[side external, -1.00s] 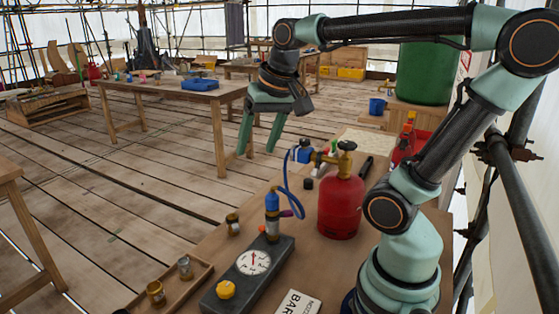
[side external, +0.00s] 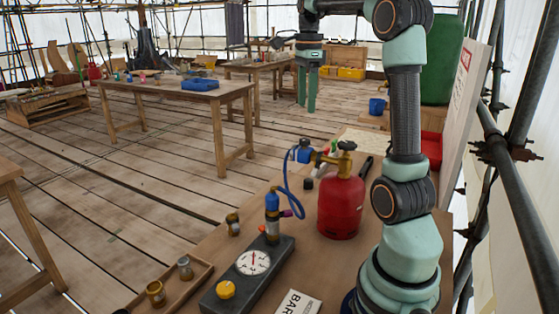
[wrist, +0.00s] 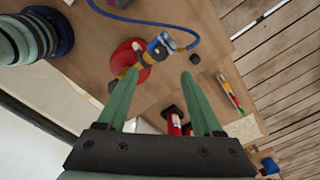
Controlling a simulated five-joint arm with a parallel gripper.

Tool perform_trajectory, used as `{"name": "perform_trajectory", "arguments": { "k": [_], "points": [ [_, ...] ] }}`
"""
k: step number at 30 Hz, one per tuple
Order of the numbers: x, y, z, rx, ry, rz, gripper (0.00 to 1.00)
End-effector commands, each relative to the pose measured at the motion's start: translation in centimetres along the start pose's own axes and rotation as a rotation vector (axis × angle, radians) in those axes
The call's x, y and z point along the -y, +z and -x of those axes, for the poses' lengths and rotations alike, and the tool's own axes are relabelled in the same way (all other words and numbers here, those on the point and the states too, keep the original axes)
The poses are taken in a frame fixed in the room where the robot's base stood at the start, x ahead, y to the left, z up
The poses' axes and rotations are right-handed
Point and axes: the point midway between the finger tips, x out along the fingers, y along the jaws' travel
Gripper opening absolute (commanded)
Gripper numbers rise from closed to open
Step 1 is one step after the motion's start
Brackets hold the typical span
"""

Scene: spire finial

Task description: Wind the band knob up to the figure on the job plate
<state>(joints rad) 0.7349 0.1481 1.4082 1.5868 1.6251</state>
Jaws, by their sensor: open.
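A grey box (side external: 235,280) on the bench carries a round white dial (side external: 253,262) and a yellow knob (side external: 225,289), the only clear candidate for the band knob. The dial's figures are too small to read. A white plate (side external: 291,304), likely the job plate, lies right of the box. It shows "BAR" and is cut off by the lower edge, so its figure is not visible. My gripper (side external: 307,103) is raised above and beyond the bench, far from the knob. In the wrist view my gripper (wrist: 158,82) is open and empty, fingers pointing over the bench.
A red gas cylinder (side external: 341,208) with a brass valve and blue regulator (side external: 304,152) stands right of the box. A blue hose (side external: 285,182) runs to an upright blue torch (side external: 272,204) at the box's far end. A wooden tray (side external: 178,285) with small pots lies left.

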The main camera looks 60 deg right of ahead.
Motion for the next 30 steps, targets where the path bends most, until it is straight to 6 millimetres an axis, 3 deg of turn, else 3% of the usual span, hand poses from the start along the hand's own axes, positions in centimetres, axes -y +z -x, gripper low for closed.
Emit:
{"name": "perform_trajectory", "arguments": {
  "k": [6, 13, 19, 28, 29, 30],
  "points": [
    [-0.1, 0.1, -4.4, 0.000, 0.004, 0.003, 0.68],
    [-0.1, 0.1, -8.0, 0.000, 0.003, 0.004, 0.68],
    [0.0, 0.1, -9.4, 0.000, -0.001, 0.004, 0.68],
    [0.0, 0.1, -9.7, 0.000, -0.001, 0.004, 0.68],
    [0.0, 0.1, -9.7, 0.000, -0.001, 0.004, 0.60],
    [0.0, 0.1, -9.6, 0.000, -0.002, 0.004, 0.45]
  ]
}}
